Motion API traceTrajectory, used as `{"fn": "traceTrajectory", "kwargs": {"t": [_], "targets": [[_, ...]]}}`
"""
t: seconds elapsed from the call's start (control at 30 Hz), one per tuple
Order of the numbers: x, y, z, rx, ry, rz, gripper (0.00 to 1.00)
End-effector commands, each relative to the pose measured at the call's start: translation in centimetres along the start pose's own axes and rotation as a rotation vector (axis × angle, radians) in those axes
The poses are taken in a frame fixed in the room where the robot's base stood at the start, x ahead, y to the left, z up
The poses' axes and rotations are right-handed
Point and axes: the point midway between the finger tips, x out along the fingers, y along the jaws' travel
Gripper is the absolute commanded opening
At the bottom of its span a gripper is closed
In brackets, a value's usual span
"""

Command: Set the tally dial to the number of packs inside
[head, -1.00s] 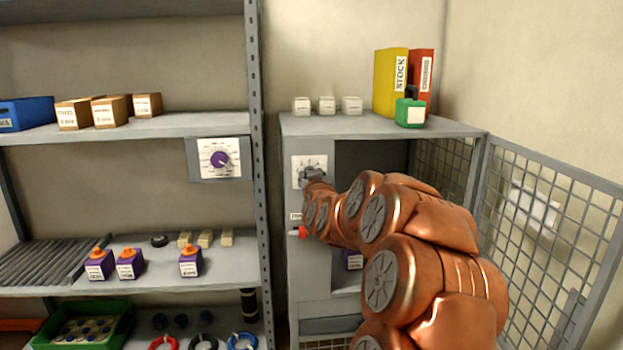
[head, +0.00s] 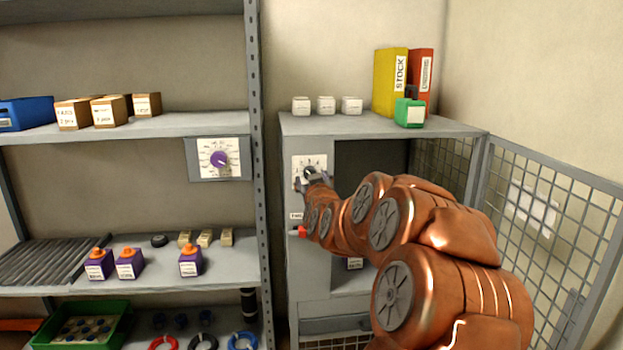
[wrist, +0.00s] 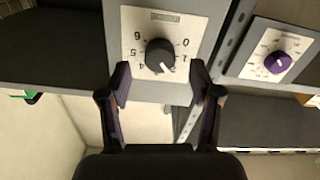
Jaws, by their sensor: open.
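The tally dial is a black knob (wrist: 160,56) on a white numbered plate (wrist: 136,22), on the cabinet's left front panel; the plate also shows in the head view (head: 300,161). In the wrist view the plate appears turned over, and the knob's white mark points to the lower right; the number there is not readable. My gripper (wrist: 161,82) is open, its fingers either side of the knob's lower end in the picture, with gaps showing. It also shows at the dial in the head view (head: 312,180). Inside the cabinet, part of one pack (head: 354,264) shows; my arm hides most of the interior.
The mesh door (head: 545,215) stands open at the right. A second dial with a purple knob (head: 219,159) is on the shelf unit at left. White boxes (head: 326,105), binders (head: 390,82) and a green box (head: 410,113) stand on the cabinet. A red-tipped part (head: 299,231) sticks out below the dial.

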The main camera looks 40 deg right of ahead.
Motion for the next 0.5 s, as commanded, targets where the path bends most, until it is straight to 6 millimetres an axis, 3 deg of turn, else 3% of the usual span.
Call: {"fn": "traceTrajectory", "kwargs": {"t": [0.5], "targets": [[-6.8, 0.0, 0.0, 0.000, -0.001, 0.000, 0.64]]}}
